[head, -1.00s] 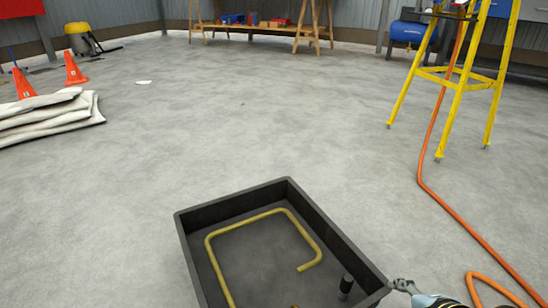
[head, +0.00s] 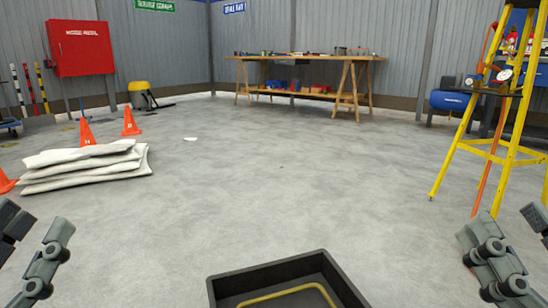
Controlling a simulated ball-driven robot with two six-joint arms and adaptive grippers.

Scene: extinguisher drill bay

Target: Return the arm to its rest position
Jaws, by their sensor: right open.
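My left gripper (head: 34,224) shows at the lower left edge, its two dark grey fingers apart with nothing between them. My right gripper (head: 507,224) shows at the lower right edge, also open and empty, with bare floor behind it. Both are raised on either side of the dark tray (head: 268,270) and apart from it. The tray sits on the floor at the bottom middle, mostly cut off by the frame. Part of a yellow bent pipe (head: 285,292) shows inside it.
A yellow stand (head: 470,140) and orange hose (head: 488,180) are at right. A wooden workbench (head: 300,92) and a red wall cabinet (head: 80,48) are at the back. The middle floor is clear.

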